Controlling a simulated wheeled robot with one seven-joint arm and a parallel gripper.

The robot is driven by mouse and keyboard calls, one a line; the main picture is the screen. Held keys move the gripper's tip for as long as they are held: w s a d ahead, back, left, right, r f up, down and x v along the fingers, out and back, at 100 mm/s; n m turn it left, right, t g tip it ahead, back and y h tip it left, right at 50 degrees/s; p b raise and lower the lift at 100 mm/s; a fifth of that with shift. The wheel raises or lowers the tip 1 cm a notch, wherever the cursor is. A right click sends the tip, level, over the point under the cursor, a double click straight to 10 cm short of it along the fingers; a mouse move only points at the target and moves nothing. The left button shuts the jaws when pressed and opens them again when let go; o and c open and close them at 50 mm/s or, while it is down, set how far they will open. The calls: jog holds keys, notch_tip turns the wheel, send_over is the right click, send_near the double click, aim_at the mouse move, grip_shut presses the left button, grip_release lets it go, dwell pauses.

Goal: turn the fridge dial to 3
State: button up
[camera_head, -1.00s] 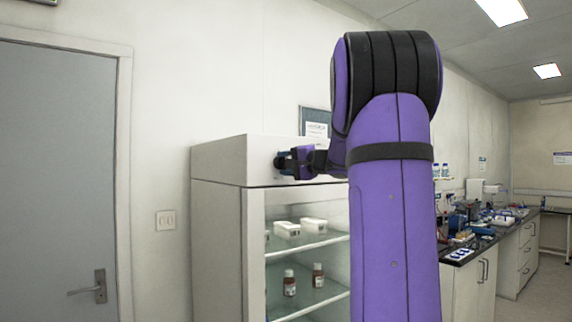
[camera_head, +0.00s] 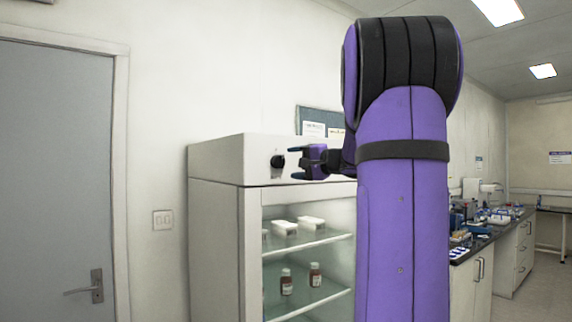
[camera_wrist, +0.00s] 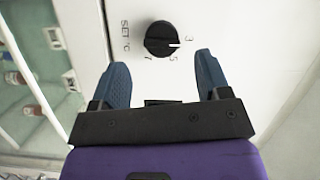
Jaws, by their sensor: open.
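The fridge (camera_head: 216,160) is a white cabinet with a glass front and a black round dial (camera_head: 277,161) on its top panel. In the wrist view the dial (camera_wrist: 160,39) carries a white mark pointing between the printed 3 and 5, seemingly nearer the 3. A 7 and "SET °C" are also printed around it. My gripper (camera_head: 299,163) is just right of the dial, pointing at the panel. In the wrist view its two blue fingers (camera_wrist: 162,68) are spread apart, with nothing between them. The dial lies beyond the fingertips, apart from them.
Small bottles (camera_head: 315,275) and white boxes (camera_head: 311,223) sit on the fridge's glass shelves. A grey door (camera_head: 55,180) is at the left. A cluttered lab bench (camera_head: 500,238) is at the right. A noticeboard (camera_head: 312,118) hangs behind the fridge.

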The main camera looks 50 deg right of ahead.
jog(key=s, duration=0.6)
jog(key=shift+d, duration=0.3)
jog(key=s+a+f+n+g+y, duration=0.1)
jog(key=a+f+n+g+y, duration=0.25)
jog(key=a, duration=0.95)
jog(key=s+a+f+n+g+y, duration=0.1)
jog(key=a+f+n+g, duration=0.35)
jog(key=a, duration=0.85)
jog(key=s+a+f+n+g+h, duration=0.4)
jog(key=s+a+f+n+h, duration=0.2)
jog(key=s+a+f, duration=0.4)
notch_tip(320, 180, down, 4)
jog(key=shift+s+a+r+g, duration=0.25)
jog(key=shift+s+a+g, duration=0.1)
jog(key=shift+s, duration=0.9)
